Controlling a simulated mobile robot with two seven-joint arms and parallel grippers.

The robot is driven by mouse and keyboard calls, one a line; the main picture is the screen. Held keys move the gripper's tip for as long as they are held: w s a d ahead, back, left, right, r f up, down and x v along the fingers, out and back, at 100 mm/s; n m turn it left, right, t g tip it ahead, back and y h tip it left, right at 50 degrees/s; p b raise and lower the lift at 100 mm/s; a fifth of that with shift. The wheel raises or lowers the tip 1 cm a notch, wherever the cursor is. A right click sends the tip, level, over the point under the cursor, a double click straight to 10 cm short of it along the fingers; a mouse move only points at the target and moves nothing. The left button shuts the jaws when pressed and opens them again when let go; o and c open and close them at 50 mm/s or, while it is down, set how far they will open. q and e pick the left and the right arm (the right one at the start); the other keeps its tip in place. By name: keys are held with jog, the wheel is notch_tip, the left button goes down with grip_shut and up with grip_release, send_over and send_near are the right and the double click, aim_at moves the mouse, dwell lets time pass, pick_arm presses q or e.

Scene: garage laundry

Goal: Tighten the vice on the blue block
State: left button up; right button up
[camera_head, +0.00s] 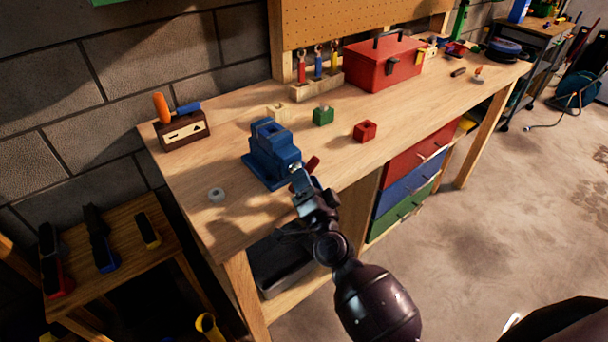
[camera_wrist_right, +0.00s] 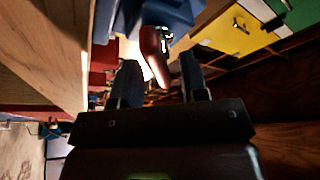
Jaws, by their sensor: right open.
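The blue vice (camera_head: 270,162) stands at the front edge of the wooden workbench. A blue shape at its top (camera_head: 268,128) looks like the blue block in the jaws, but I cannot tell how firmly it sits. The vice's red handle (camera_head: 312,164) sticks out at the front. My right gripper (camera_head: 300,182) is at the vice's front by the handle. In the right wrist view the fingers (camera_wrist_right: 161,82) are apart, with the red handle (camera_wrist_right: 152,48) just ahead, between their tips, and the blue vice body (camera_wrist_right: 170,12) above. My left gripper is out of view.
A green block (camera_head: 323,116) and a red block (camera_head: 365,131) lie right of the vice. A red toolbox (camera_head: 384,66) stands behind. Coloured drawers (camera_head: 405,185) sit below.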

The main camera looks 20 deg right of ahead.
jog(key=shift+x, duration=0.85)
grip_shut()
jog(key=m+p, duration=0.2)
jog(key=shift+r+g+h+p, duration=0.25)
jog(key=shift+g+h+p, duration=0.05)
jog(key=shift+h, duration=0.1)
jog(key=shift+f+m+p, duration=0.2)
jog(key=shift+m+p, duration=0.2)
jog(key=shift+m, duration=0.2)
jog(key=shift+f, duration=0.1)
grip_release()
